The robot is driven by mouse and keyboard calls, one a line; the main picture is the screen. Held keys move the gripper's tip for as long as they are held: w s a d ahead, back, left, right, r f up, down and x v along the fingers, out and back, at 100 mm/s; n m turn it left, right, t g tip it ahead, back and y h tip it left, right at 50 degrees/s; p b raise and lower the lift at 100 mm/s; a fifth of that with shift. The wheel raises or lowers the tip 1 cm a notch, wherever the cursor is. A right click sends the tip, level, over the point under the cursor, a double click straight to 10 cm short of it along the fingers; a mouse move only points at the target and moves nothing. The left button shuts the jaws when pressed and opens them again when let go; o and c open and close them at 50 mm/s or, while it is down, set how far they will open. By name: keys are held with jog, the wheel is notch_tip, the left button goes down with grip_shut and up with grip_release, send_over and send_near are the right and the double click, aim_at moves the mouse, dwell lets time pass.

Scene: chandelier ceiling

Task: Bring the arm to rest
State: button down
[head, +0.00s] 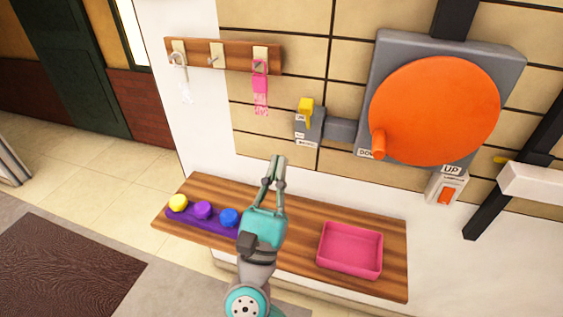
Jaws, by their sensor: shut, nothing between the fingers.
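My gripper (277,159) points up and away above the wooden shelf, with its fingertips together and nothing held between them. My arm (255,262) reaches up from the bottom centre of the head view. The gripper's teal body covers part of the shelf and the right end of the purple strip. The fingertips show in front of the pale lower wall and appear apart from every object.
The wooden shelf (303,261) carries a purple strip (190,218) with yellow, purple and blue balls, and a pink tray (350,270). Behind are a hook rack (232,50), a yellow switch (306,108), an orange wheel (440,108) with a handle, and an UP button box (446,189).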

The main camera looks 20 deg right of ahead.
dwell(0.5)
jog(key=s+d+f+n+t+y, duration=0.1)
jog(key=s+d+f+n+y, duration=0.1)
jog(key=s+f+n+y, duration=0.9)
jog(key=s+d+f+n+t+y, duration=0.1)
jog(key=s+d+f+n+y, duration=0.4)
jog(key=n, duration=1.2)
jog(key=s+f+n+g, duration=0.4)
jog(key=s+f+n, duration=0.2)
jog(key=s, duration=0.3)
jog(key=s+f+n+g, duration=0.4)
jog(key=s+f+n, duration=0.2)
jog(key=s+n, duration=0.3)
jog(key=shift+s+a+f+g, duration=0.35)
jog(key=shift+s+f+g, duration=0.05)
jog(key=shift+s, duration=0.3)
jog(key=shift+s, duration=0.1)
